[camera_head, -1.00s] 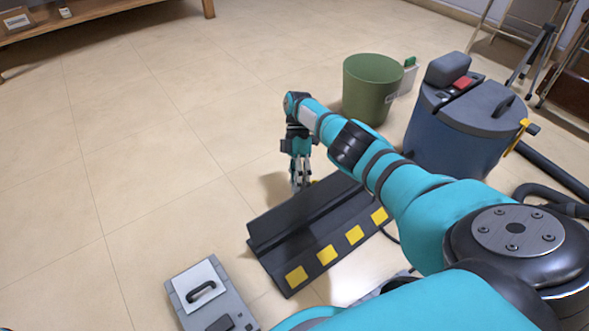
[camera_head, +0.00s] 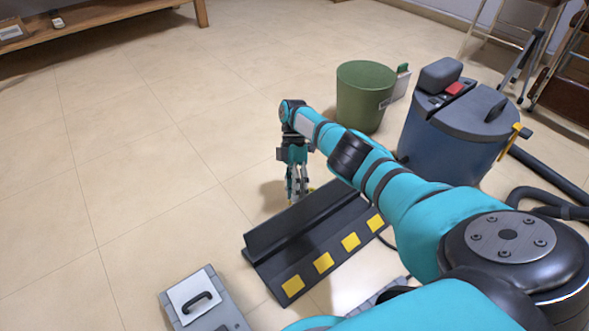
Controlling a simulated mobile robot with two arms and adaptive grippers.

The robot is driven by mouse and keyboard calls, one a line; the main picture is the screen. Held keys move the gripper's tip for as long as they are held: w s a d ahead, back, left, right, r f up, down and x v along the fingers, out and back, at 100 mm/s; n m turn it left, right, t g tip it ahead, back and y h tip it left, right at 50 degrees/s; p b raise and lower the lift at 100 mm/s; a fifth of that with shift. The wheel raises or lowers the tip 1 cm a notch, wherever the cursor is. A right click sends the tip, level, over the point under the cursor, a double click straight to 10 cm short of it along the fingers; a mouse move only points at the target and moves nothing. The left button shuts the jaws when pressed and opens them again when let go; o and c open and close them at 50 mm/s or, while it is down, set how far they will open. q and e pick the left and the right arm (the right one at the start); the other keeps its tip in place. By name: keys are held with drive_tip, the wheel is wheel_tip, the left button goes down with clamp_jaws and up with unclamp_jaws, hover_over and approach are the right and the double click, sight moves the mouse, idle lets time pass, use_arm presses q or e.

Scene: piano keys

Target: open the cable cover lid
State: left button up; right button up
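The cable cover (camera_head: 310,252) is a long black piece on the floor, with several yellow squares along its near edge. Its lid (camera_head: 293,222) is a long dark panel along the far side, seen tilted up from the base; its exact angle is hard to tell. My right gripper (camera_head: 298,193) points down just behind the lid's far edge. Its fingertips are small and partly hidden by the lid, so I cannot tell whether they touch it or how wide they stand. My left gripper is out of view.
A green bin (camera_head: 364,97) and a blue vacuum (camera_head: 455,135) with a dark hose (camera_head: 555,203) stand at the right. A grey case (camera_head: 203,303) lies at the near left. Open tiled floor lies left of the cover. A wooden bench (camera_head: 100,15) is at the back.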

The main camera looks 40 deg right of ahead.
wheel_tip(320, 180, up, 9)
drive_tip(key=shift+r, duration=0.2)
idle(0.3)
